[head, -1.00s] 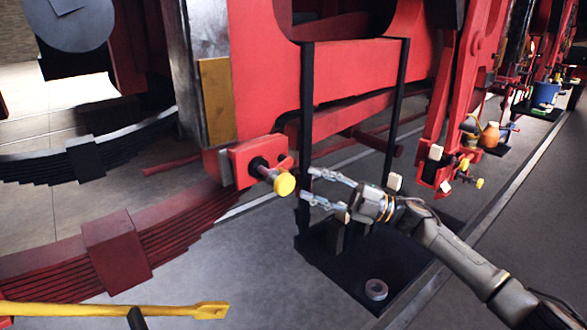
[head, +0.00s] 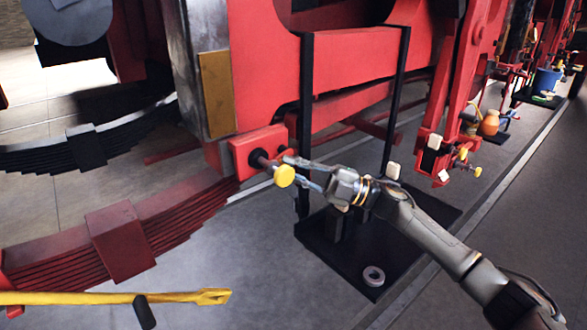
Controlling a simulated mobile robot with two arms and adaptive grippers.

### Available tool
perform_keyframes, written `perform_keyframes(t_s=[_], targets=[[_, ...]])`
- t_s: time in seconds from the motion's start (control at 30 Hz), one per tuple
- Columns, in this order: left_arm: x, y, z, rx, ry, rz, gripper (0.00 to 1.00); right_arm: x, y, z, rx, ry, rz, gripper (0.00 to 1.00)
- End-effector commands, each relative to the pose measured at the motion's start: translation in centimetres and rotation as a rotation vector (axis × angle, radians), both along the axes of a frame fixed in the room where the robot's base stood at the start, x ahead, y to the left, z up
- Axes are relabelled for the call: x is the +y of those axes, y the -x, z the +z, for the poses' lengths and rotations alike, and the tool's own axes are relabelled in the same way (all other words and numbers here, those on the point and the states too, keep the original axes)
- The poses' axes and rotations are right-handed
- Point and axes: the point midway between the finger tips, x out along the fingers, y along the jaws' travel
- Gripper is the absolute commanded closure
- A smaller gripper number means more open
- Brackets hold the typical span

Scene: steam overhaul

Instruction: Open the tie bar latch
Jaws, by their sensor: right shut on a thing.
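My left gripper is not in view.
A black stand (head: 335,247) with a grey ring (head: 373,276) on its base is below my right arm. A dark red leaf spring (head: 160,235) lies left of the latch. A yellow bar (head: 110,298) crosses the lower left. Another yellow-knobbed red fitting (head: 432,158) hangs to the right.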

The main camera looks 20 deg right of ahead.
Motion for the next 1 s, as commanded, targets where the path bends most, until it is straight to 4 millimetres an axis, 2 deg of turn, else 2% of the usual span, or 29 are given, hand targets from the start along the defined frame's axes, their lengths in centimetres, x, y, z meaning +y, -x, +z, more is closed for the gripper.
perform_keyframes(t_s=[0.27,0.47,0.73,1.0], targets=[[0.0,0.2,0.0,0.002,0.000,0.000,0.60,-0.1,0.0,0.0,-0.010,0.029,0.000,1.00],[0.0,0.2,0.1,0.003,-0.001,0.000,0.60,-0.2,-0.1,-0.1,-0.045,0.121,0.001,1.00],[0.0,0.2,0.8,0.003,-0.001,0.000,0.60,-0.7,-0.2,-0.2,-0.124,0.339,0.001,1.00],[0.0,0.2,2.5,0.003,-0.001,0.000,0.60,-1.2,-0.4,-0.3,-0.211,0.579,0.001,1.00]])
